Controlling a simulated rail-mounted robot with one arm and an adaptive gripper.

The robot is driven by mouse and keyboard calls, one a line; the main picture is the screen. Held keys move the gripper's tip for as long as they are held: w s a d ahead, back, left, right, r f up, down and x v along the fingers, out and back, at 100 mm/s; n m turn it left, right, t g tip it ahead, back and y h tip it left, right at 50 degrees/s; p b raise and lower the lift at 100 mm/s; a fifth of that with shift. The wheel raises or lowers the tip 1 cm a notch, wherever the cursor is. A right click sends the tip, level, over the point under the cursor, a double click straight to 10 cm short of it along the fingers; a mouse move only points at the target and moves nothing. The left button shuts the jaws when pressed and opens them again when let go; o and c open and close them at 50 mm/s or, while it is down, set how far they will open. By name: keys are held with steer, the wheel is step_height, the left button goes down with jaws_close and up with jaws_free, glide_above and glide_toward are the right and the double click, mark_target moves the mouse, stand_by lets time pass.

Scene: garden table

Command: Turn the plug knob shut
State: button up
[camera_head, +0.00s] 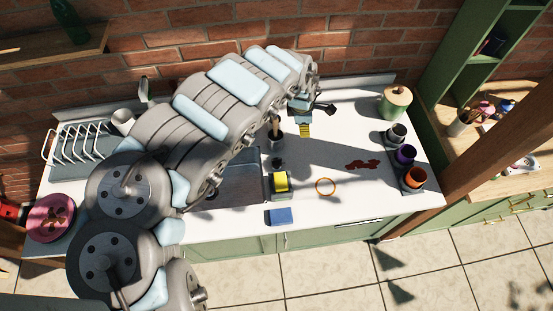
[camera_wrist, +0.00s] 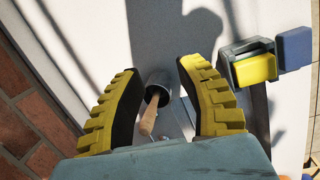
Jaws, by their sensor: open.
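A small dark knob (camera_head: 277,163), which looks like the plug knob, stands on the white counter beside the sink (camera_head: 232,172). Its turned position is too small to tell. I cannot make it out in the wrist view; my right finger may hide it. My gripper (camera_head: 304,130) is above the counter, up and to the right of the knob in the head view. In the wrist view my gripper (camera_wrist: 158,70) has its yellow fingers wide apart with nothing held. A dark cup (camera_wrist: 158,84) with a wooden handle (camera_wrist: 149,116) shows between them, below.
A yellow sponge (camera_head: 281,182) in a dark holder is close to the knob, with a blue block (camera_head: 280,216) at the front edge. An orange ring (camera_head: 325,187) and a red stain (camera_head: 362,164) lie to the right. Dark-based cups (camera_head: 405,154) and a lidded pot (camera_head: 396,102) stand farther right.

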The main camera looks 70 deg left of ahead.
steer(key=n+g, duration=0.2)
glide_toward(277, 159)
steer(key=shift+h, duration=0.3)
steer(key=shift+w+a+f+b, duration=0.1)
steer(key=shift+f+b, duration=0.05)
steer(key=shift+f, duration=1.25)
steer(key=shift+a+f+b, duration=0.1)
steer(key=shift+f+b, duration=0.05)
steer(key=shift+f, duration=3.4)
jaws_close()
